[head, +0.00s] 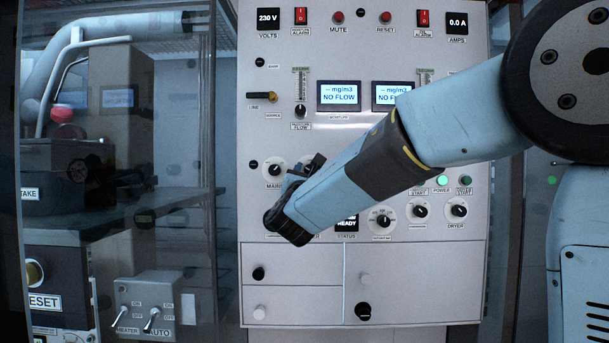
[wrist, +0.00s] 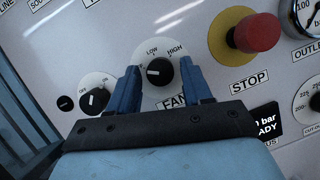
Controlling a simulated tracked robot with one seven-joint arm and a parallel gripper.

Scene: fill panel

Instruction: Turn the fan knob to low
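The fan knob (wrist: 160,71) is a round black knob on a white dial, above the FAN label, in the wrist view. Its white mark points left, below the LOW label at its upper left; HIGH is at its upper right. My gripper (wrist: 159,67) is open, with one blue finger on each side of the knob. Small gaps seem to show between fingers and knob; contact cannot be told.
A red stop button (wrist: 257,33) sticks out close to the right finger. The main knob (wrist: 94,100) is left of the gripper and also shows in the head view (head: 274,170). Other knobs (head: 384,218) sit lower right on the grey panel (head: 365,55).

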